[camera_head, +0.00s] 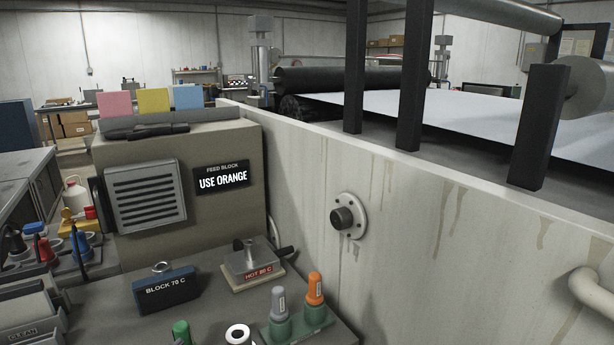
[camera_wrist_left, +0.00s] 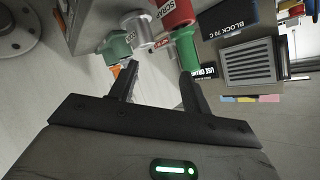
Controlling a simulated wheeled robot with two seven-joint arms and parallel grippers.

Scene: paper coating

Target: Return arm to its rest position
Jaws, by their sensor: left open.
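My left gripper (camera_wrist_left: 160,75) shows in the left wrist view with its two dark fingers spread apart. Nothing is held between them. The right finger is close to a green handle or bottle (camera_wrist_left: 186,48) in the picture; I cannot tell whether they touch. A red piece marked SCRAP (camera_wrist_left: 174,12) is beyond the fingers. Neither arm nor gripper shows in the head view, and my right gripper is in no view.
The bench holds BLOCK 70 C (camera_head: 166,290), a HOT 80 C plate (camera_head: 252,266), a green holder (camera_head: 300,322) with grey (camera_head: 279,303) and orange (camera_head: 315,288) bottles, and a white ring (camera_head: 238,334). The feed block sign (camera_head: 221,178) reads USE ORANGE. A pale machine wall (camera_head: 430,240) stands right.

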